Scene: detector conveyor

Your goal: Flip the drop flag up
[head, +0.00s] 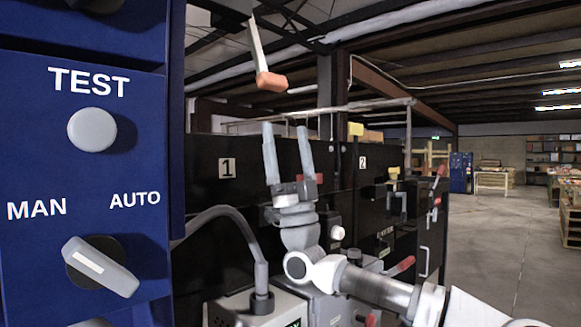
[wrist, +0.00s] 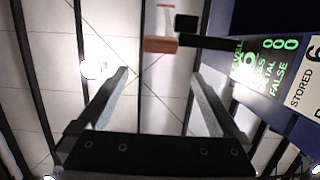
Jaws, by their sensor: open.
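An orange piece (head: 271,81) sits at the lower end of a pale, slanted bar in the head view, high above the black cabinets. It appears to be the drop flag, but I cannot tell for sure. In the wrist view an orange block (wrist: 160,44) shows beyond the fingertips, beside a dark bar running right. My gripper (head: 285,128) points upward below the orange piece, its two fingers apart with nothing between them. In the wrist view my gripper (wrist: 158,76) is open and empty, and the orange block appears apart from the fingers.
A blue panel (head: 84,155) with a TEST button and a MAN/AUTO knob (head: 100,266) fills the left. Black cabinets (head: 250,200) marked 1 and 2 stand behind my arm. A lit green display (wrist: 265,65) is at right in the wrist view. Open floor (head: 500,240) lies right.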

